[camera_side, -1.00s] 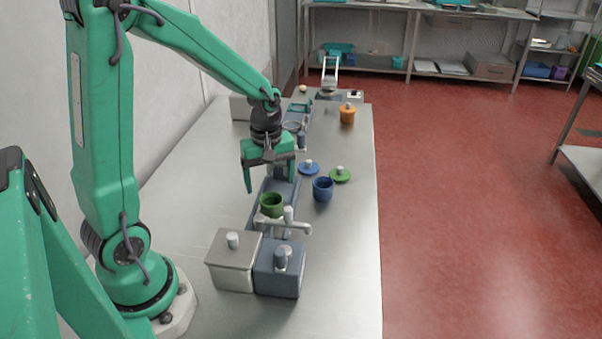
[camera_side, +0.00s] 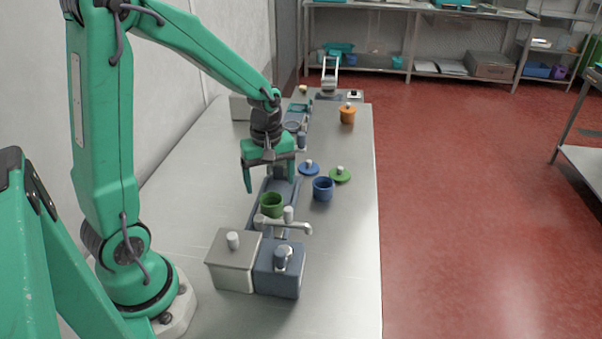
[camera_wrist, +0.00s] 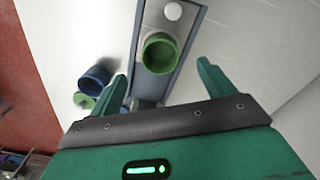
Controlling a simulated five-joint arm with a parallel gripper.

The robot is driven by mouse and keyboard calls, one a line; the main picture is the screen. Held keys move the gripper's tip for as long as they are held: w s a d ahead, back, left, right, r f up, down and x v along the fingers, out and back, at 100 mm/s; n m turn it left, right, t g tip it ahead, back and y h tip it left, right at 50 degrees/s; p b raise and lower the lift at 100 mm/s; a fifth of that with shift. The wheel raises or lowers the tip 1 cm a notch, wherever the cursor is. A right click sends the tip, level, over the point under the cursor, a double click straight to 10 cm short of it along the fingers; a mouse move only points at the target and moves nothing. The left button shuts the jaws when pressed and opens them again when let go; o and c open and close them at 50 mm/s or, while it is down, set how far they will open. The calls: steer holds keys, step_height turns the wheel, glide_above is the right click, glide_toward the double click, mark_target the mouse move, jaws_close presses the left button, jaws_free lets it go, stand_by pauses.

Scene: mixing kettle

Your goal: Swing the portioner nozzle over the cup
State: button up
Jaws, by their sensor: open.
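The portioner (camera_side: 279,268) is a blue-grey box at the near end of the bench. Its pale nozzle (camera_side: 300,228) is a horizontal pipe with an upright knob (camera_side: 288,214); its tip points right, apart from the cup. The green cup (camera_side: 271,206) stands upright on the dark rail just beyond the pipe. It shows from above in the wrist view (camera_wrist: 160,54), with a round white top (camera_wrist: 173,11) near it, perhaps the knob. My gripper (camera_side: 269,184) is open and empty above the rail, beyond the cup. Its fingers (camera_wrist: 162,70) show either side of the cup in the wrist view.
A lidded grey box (camera_side: 234,262) stands left of the portioner. A blue cup (camera_side: 323,189), a blue lid (camera_side: 309,168) and a green lid (camera_side: 341,175) lie to the right of the rail. An orange pot (camera_side: 347,114) stands farther back. The bench's right front is clear.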

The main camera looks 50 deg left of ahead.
mark_target(288, 208)
steer(key=shift+d+r, duration=0.1)
steer(key=c, duration=0.6)
steer(key=shift+d+r, duration=0.2)
steer(key=shift+d, duration=0.15)
steer(key=c, duration=0.3)
steer(key=s+d+r+m, duration=0.1)
steer(key=d+r, duration=0.1)
steer(key=d, duration=0.1)
steer(key=d+r+m, duration=0.2)
steer(key=d+r, duration=0.1)
steer(key=d, duration=0.1)
steer(key=s+d+r+m, duration=0.1)
steer(key=d+r+m, duration=0.1)
steer(key=d, duration=0.1)
steer(key=shift+s+d+r, duration=0.15)
steer(key=shift+s+r, duration=0.15)
steer(key=shift+r, duration=0.05)
steer(key=shift+c, duration=0.3)
steer(key=shift+s+d+r+m, duration=0.2)
steer(key=shift+d+r+m, duration=0.1)
steer(key=shift+d+m, duration=0.1)
steer(key=shift+a+f, duration=0.1)
steer(key=shift+f, duration=0.15)
steer(key=shift+f, duration=3.9)
steer(key=shift+f, duration=0.15)
steer(key=shift+c, duration=0.2)
